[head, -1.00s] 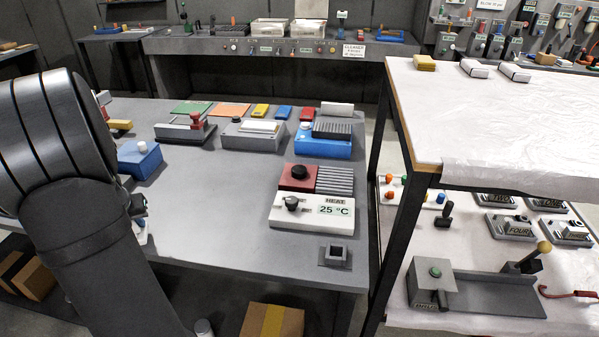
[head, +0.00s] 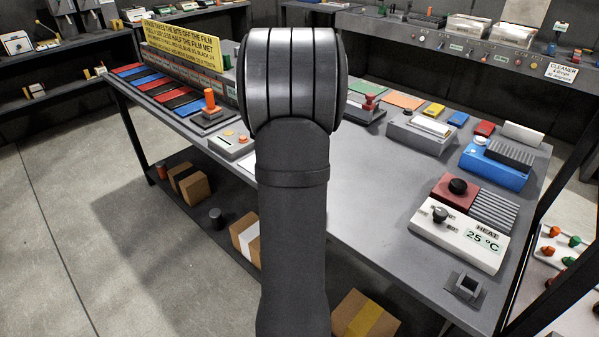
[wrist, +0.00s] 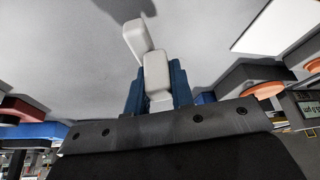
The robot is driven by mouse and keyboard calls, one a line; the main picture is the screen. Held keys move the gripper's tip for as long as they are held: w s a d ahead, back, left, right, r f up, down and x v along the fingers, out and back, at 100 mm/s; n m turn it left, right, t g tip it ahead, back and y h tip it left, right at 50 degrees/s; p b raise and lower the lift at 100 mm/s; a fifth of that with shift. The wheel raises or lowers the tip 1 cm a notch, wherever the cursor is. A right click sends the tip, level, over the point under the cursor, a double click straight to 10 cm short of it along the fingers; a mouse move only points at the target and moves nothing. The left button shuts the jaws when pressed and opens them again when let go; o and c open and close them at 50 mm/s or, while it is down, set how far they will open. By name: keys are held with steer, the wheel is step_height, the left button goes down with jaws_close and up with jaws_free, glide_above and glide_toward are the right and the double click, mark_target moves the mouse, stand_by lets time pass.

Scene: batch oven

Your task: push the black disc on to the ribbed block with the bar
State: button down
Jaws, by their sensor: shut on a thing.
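The black disc (head: 457,186) lies on a red block (head: 441,195) at the right of the table in the head view. The grey ribbed block (head: 495,209) stands right beside the red block, on its right. The disc is not on the ribs. In the wrist view my gripper (wrist: 155,90) has blue fingers closed around a pale white piece (wrist: 156,66). A second pale part (wrist: 135,38) shows just beyond it. I cannot tell if this piece is the bar. In the head view my arm hides the gripper.
A white heat box (head: 445,240) reading 25 °C stands in front of the red block. Behind is a blue base (head: 483,168) with a dark ribbed top (head: 510,153). A small grey socket (head: 467,287) sits near the front edge. The table middle (head: 380,190) is clear.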

mark_target(458, 186)
steer(key=w+d+r+m, duration=0.1)
steer(key=w+d+r, duration=0.1)
steer(key=d, duration=0.9)
steer(key=w+d+r+m, duration=0.1)
steer(key=d+r+m, duration=0.15)
steer(key=d, duration=0.75)
steer(key=s+d+r, duration=0.2)
steer(key=d, duration=0.8)
steer(key=s+d+r+m+g+h, duration=0.1)
steer(key=s+d+r, duration=0.1)
steer(key=d, duration=0.8)
steer(key=shift+s+r, duration=0.35)
steer(key=shift+s, duration=0.2)
steer(key=shift+f, duration=0.1)
steer(key=shift+f, duration=4.15)
steer(key=shift+s+d, duration=0.1)
steer(key=shift+s+d, duration=4.55)
